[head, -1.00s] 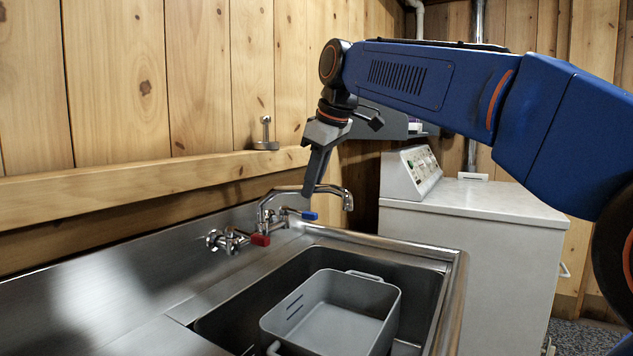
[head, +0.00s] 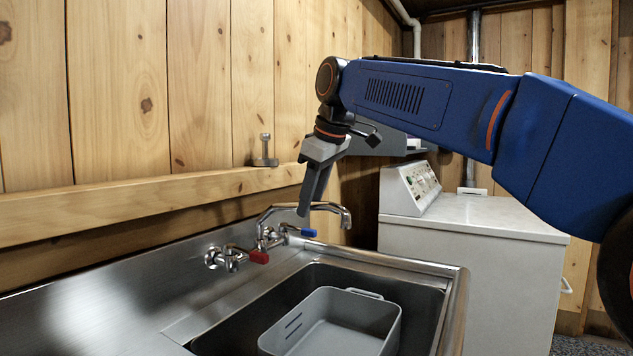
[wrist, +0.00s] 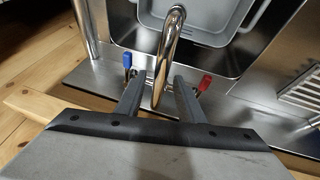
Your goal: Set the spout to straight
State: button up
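The chrome spout (head: 334,208) rises from the wall-mounted tap and arches to the right in the head view, its end turned down by the sink's back edge. In the wrist view the spout (wrist: 169,45) runs between my fingers and out over the basin, leaning slightly right. My gripper (head: 304,212) points down at the spout from above. In the wrist view my gripper (wrist: 157,82) is open, one finger on each side of the spout, with gaps visible. The red lever (head: 259,257) and blue lever (head: 308,232) sit beside the spout's base.
A grey tub (head: 320,343) stands in the steel sink (head: 440,300) below. A wooden ledge (head: 150,195) runs along the plank wall behind, with a small metal fitting (head: 265,155) on it. A white machine (head: 480,225) stands to the right.

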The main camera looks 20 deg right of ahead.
jog(key=v, duration=1.7)
jog(key=shift+s+r, duration=0.1)
